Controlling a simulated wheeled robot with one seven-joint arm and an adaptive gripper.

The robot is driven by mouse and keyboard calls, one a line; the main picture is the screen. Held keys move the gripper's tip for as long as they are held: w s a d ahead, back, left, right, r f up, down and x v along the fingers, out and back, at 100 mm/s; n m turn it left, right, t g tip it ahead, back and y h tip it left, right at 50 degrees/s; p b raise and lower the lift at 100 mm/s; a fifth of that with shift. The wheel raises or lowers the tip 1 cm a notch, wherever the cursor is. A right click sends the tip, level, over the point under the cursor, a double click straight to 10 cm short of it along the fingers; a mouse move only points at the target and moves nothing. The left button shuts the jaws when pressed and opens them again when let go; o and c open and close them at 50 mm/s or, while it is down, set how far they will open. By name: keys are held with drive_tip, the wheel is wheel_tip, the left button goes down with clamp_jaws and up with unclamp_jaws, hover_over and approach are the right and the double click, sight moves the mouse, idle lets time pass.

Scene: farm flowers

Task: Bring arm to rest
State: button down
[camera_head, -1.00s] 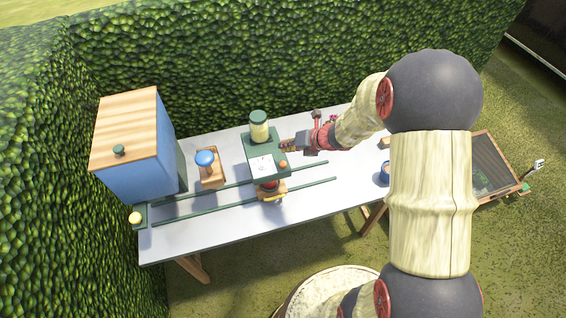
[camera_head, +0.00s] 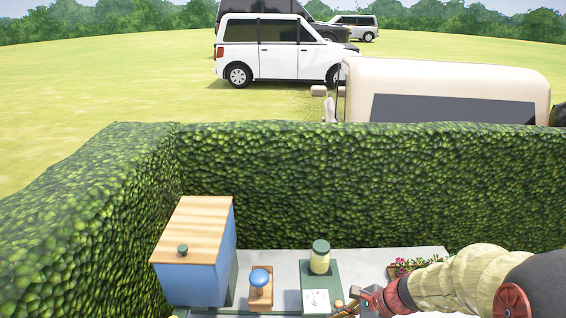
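My arm (camera_head: 470,282) reaches in from the lower right of the head view, its cream and dark links partly cut off by the frame. My gripper (camera_head: 352,302) is at the bottom edge, over the table beside the right side of a green device with a white dial (camera_head: 316,300). Its fingers are small and partly cut off, so I cannot tell whether they are open or shut, or hold anything.
On the grey table (camera_head: 285,262) stand a blue box with a wooden lid (camera_head: 195,265), a blue-knobbed wooden block (camera_head: 260,287) and a flower planter (camera_head: 415,266). A hedge (camera_head: 350,185) closes the back and left. Vehicles (camera_head: 270,48) stand on grass beyond.

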drive_tip(key=s+d+r+n+t+h+b, duration=0.1)
drive_tip(key=s+d+r+n+h+b, duration=0.1)
drive_tip(key=s+n+b, duration=0.4)
drive_tip(key=s+d+r+n+t+h+b, duration=0.1)
drive_tip(key=s+r+n+h+b, duration=0.3)
drive_tip(key=s+n, duration=0.7)
wheel_tip(320, 180, up, 2)
drive_tip(key=d+n+b, duration=0.1)
drive_tip(key=n+b, duration=0.1)
drive_tip(key=b, duration=0.1)
drive_tip(key=shift+s+n+t+b, duration=0.25)
drive_tip(key=shift+n+t+b, duration=0.05)
